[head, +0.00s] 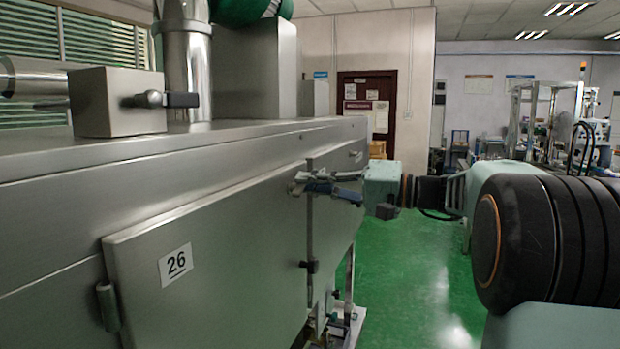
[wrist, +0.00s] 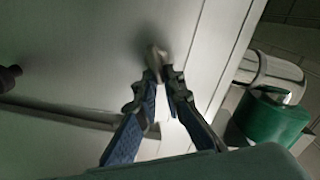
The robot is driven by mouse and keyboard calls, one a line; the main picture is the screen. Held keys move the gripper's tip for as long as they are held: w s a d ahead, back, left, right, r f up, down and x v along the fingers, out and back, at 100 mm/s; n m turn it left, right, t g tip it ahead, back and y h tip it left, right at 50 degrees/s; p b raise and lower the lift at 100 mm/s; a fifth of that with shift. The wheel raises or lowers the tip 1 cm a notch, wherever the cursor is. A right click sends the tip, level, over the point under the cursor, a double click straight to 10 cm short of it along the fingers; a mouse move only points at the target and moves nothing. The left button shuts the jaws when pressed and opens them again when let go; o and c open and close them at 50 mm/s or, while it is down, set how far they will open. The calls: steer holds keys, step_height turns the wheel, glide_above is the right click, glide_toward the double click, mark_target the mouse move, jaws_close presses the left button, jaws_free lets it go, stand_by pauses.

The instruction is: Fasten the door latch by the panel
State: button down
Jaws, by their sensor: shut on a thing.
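A grey metal door (head: 205,260) with a "26" label is set in the side of a large steel machine; it lies flat in its frame. My gripper (head: 303,184) reaches from the right to the door's upper right edge. In the wrist view, my gripper (wrist: 164,76) has its two blue-padded fingers closed around a small metal latch handle (wrist: 154,56). The fingers hide part of the latch, and I cannot tell whether it is fastened. A second dark latch (head: 308,267) sits lower on the same edge; a dark knob also shows at the left of the wrist view.
A steel box (head: 118,102) with a dark handle stands on top of the machine (head: 240,140). A door hinge (head: 108,307) is at the lower left. The green floor (head: 420,285) to the right of the machine is clear. A green cylinder (wrist: 270,116) shows at the right of the wrist view.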

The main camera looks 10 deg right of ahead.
steer(key=m+p, duration=0.1)
steer(key=m, duration=0.2)
steer(key=m+p, duration=0.1)
steer(key=m, duration=0.1)
steer(key=shift+w+f+p, duration=0.1)
steer(key=shift+f+p, duration=0.2)
steer(key=shift+f, duration=0.05)
steer(key=shift+m, duration=0.3)
steer(key=c, duration=2)
jaws_free()
steer(key=shift+c, duration=0.2)
steer(key=shift+d, duration=0.1)
steer(key=v, duration=1.2)
